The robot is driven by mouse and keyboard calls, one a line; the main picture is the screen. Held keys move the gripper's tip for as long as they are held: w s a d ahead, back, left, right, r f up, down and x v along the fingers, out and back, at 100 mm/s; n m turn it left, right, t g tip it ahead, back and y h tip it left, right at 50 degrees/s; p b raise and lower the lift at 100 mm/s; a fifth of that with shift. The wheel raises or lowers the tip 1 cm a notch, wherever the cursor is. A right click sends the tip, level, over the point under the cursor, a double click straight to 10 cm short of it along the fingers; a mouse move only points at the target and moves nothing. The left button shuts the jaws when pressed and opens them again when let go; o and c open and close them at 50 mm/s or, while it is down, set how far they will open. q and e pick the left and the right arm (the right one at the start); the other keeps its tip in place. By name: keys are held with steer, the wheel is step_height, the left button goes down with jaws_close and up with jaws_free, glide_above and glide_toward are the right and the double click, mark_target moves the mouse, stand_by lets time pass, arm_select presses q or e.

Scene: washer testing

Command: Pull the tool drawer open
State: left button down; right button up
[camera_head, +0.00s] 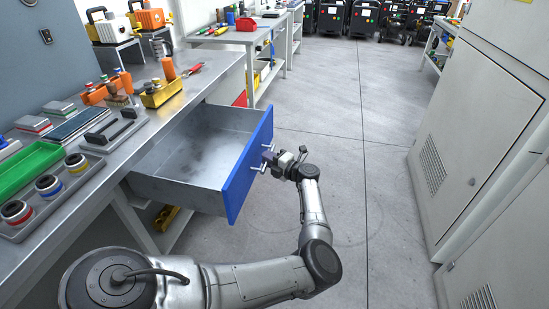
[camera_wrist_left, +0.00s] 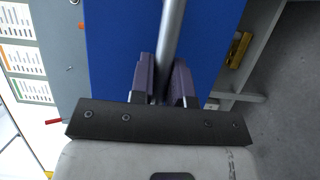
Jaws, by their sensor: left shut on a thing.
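The tool drawer (camera_head: 200,145) is a grey metal box with a blue front (camera_head: 240,180), and it stands well out from under the workbench. Its inside looks empty. A metal bar handle (camera_head: 258,168) sticks out from the blue front. My left gripper (camera_head: 270,160) is at the handle on the outer side of the drawer. In the left wrist view the two dark fingers (camera_wrist_left: 164,82) are shut on the grey bar handle (camera_wrist_left: 172,35), with the blue drawer front (camera_wrist_left: 110,50) behind it. My right gripper is not in view.
The workbench (camera_head: 215,62) carries a green tray (camera_head: 25,170), tool holders and rolls of tape. Tall grey cabinets (camera_head: 480,130) stand on the right. The grey floor (camera_head: 375,190) between bench and cabinets is clear. Several dark machines (camera_head: 365,18) stand at the back.

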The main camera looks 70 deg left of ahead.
arm_select(q)
steer(key=shift+w+d, duration=0.15)
steer(key=shift+w, duration=0.05)
steer(key=c, duration=1.1)
jaws_free()
steer(key=p+v, duration=0.3)
steer(key=v, duration=1.1)
steer(key=shift+s, duration=0.1)
